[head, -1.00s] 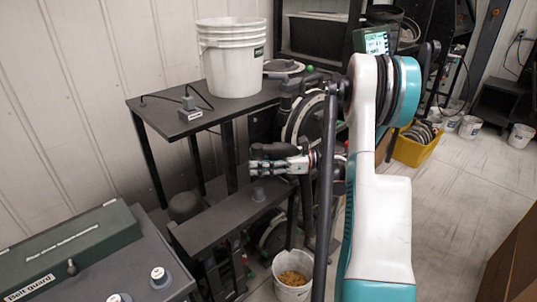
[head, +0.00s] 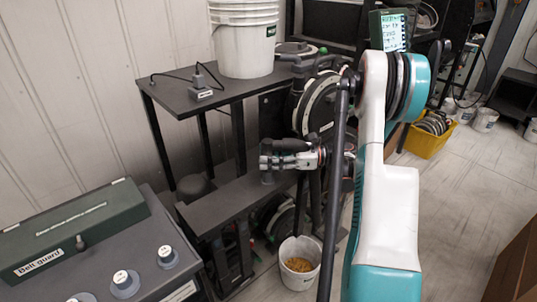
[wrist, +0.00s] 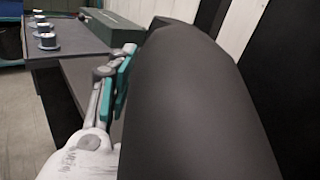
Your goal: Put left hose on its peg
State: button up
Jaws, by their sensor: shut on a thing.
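My gripper (head: 272,161) is shut on a dark, thick, rounded piece, which I take to be the left hose (head: 290,146). In the wrist view the hose (wrist: 200,110) is a large black curved surface filling the middle and right, beside my gripper's teal-padded fingers (wrist: 117,82). The hose's far end is hidden.
A dark bench with grey knobs (head: 167,256) and a green belt guard box (head: 75,230) is at the lower left. A white bucket (head: 245,45) stands on a higher table (head: 172,93). A seed bucket (head: 300,275) is on the floor below. Open floor lies right.

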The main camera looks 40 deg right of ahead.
jog(key=shift+f+b, duration=0.95)
jog(key=shift+f, duration=0.25)
jog(key=shift+f+b, duration=0.3)
jog(key=shift+f, duration=0.65)
jog(key=shift+f, duration=0.5)
jog(key=o, duration=1.3)
jog(key=v, duration=1.2)
